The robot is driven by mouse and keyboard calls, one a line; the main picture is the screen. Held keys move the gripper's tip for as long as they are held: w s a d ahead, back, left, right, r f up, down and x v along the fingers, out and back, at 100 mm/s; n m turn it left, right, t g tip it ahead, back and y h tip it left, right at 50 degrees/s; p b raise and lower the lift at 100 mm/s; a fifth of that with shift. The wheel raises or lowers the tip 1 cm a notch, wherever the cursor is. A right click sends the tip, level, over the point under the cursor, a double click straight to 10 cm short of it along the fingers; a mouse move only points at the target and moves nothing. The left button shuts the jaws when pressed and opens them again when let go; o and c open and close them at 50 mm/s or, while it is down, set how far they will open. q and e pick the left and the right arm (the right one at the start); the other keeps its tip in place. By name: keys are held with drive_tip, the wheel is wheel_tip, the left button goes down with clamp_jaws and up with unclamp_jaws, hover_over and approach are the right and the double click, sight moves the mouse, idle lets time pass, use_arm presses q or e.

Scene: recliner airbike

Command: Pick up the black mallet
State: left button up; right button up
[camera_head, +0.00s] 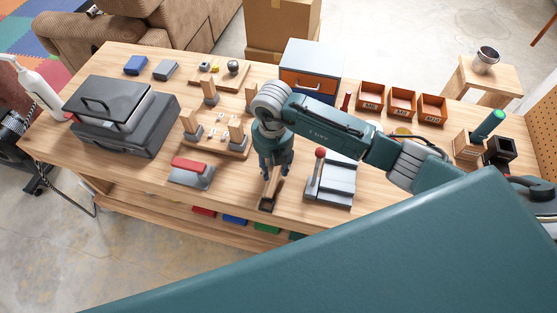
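What looks like the black mallet lies near the front edge of the workbench (115,60), with a dark head (267,205) toward the edge and a brown handle (273,184) running up under my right gripper. My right gripper (275,172) points down at the handle, its fingertips at or very close to the handle's upper end. The fingers and the handle overlap in the view, so I cannot tell whether they grip it. My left gripper is not in view.
Wooden fixtures with pegs (214,138) and a black case (125,115) are further left. Orange bins (401,101) stand at the back right.

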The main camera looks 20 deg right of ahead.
drive_tip(key=shift+f, duration=0.75)
clamp_jaws()
drive_tip(key=shift+w+r, duration=0.1)
drive_tip(key=shift+r, duration=0.05)
